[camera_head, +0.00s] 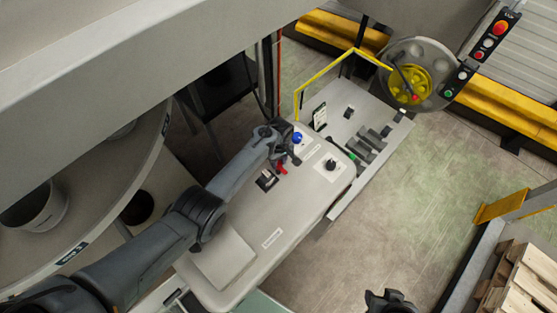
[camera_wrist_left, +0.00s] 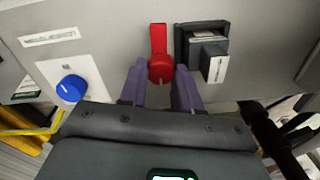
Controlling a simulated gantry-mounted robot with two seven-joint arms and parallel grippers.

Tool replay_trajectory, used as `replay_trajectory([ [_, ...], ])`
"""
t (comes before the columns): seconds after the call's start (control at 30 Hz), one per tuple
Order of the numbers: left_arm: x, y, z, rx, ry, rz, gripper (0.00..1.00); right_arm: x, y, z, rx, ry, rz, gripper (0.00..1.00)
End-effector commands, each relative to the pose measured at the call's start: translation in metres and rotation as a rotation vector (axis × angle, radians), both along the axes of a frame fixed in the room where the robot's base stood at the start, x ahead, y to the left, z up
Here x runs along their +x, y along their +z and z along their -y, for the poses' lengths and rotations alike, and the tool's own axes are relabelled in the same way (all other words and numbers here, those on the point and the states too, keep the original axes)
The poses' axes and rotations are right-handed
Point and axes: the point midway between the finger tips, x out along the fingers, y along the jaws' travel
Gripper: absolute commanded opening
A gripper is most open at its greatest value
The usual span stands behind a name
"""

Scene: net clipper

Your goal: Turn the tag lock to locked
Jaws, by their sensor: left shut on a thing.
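A red lever (camera_wrist_left: 159,62) with a round hub stands on the grey panel in the left wrist view; it also shows in the head view (camera_head: 281,169). My left gripper (camera_wrist_left: 160,78) has its two purple fingers on either side of the hub and is shut on it. The lever's arm points up in the wrist view, away from the gripper. A black switch block (camera_wrist_left: 205,52) with a white tag sits just right of it. I cannot read which part is labelled tag lock. In the head view my right gripper (camera_head: 390,301) shows only partly at the bottom edge, its jaws unclear.
A blue knob (camera_wrist_left: 71,88) on a white plate is left of the lever in the wrist view. The grey console (camera_head: 265,218) also carries a black knob (camera_head: 331,164). A yellow rail (camera_head: 320,78) and a wheel with a yellow hub (camera_head: 411,84) stand beyond. Open floor lies right.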

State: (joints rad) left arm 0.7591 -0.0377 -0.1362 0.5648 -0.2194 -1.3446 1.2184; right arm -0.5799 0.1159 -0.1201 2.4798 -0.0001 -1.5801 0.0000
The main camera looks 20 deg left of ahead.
Motion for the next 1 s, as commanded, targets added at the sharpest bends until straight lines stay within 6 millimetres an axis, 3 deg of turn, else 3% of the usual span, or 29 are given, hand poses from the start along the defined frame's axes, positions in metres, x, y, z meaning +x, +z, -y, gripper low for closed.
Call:
replay_trajectory([
  [0.27, 0.000, 0.001, 0.000, 0.001, -0.183, -0.001, 0.02, 0.000, 0.004, 0.002, -0.008, 0.006, 0.000, 0.43],
  [1.0, -0.001, 0.000, 0.000, 0.000, -0.884, -0.001, 0.02, 0.000, 0.012, 0.000, 0.000, 0.000, 0.000, 0.43],
])
